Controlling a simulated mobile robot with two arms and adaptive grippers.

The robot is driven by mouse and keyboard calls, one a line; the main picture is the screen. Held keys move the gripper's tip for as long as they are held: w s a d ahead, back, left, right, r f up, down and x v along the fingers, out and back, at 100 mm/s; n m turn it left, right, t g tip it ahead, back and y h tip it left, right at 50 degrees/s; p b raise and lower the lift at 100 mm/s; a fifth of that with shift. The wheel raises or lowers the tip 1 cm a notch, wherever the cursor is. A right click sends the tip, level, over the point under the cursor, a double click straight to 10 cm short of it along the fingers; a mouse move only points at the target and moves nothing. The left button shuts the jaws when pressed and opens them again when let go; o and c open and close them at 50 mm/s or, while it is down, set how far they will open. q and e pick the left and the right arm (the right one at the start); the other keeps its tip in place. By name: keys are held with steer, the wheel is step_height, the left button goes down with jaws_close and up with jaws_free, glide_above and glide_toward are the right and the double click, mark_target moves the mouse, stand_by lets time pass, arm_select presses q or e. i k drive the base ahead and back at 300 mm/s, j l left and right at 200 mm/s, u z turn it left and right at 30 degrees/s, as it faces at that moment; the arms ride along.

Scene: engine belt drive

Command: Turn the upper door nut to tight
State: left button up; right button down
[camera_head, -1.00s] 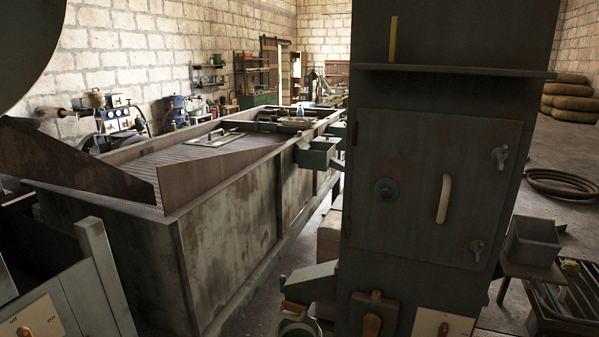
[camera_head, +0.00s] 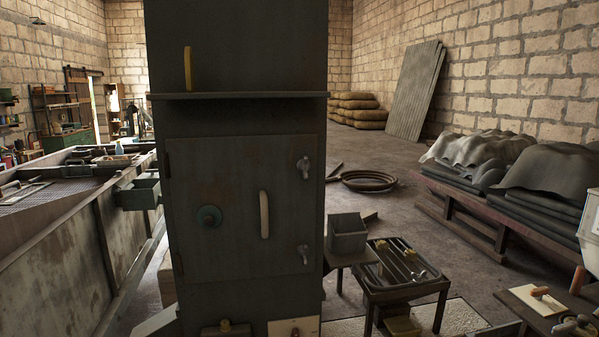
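The dark metal door (camera_head: 236,235) is closed on the front of a tall grey cabinet (camera_head: 240,50). The upper door nut (camera_head: 304,167), a grey wing-shaped piece, sits at the door's upper right edge. The lower door nut (camera_head: 304,253) sits at the lower right edge. How tight either nut is I cannot tell. Neither of my grippers shows in the view.
A grey open box (camera_head: 348,238) and a low table with a tray of tools (camera_head: 400,283) stand right of the cabinet. A long metal trough (camera_head: 62,245) runs along the left. Stacked sheets (camera_head: 540,205) lie at the right. Open floor (camera_head: 405,212) lies behind the small table.

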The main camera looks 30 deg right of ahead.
mark_target(303, 165)
steer(key=i, duration=0.25)
steer(key=i+j+z, duration=0.3)
steer(key=i, duration=0.15)
steer(key=i+j+z, duration=0.3)
steer(key=i, duration=0.15)
steer(key=l, duration=0.1)
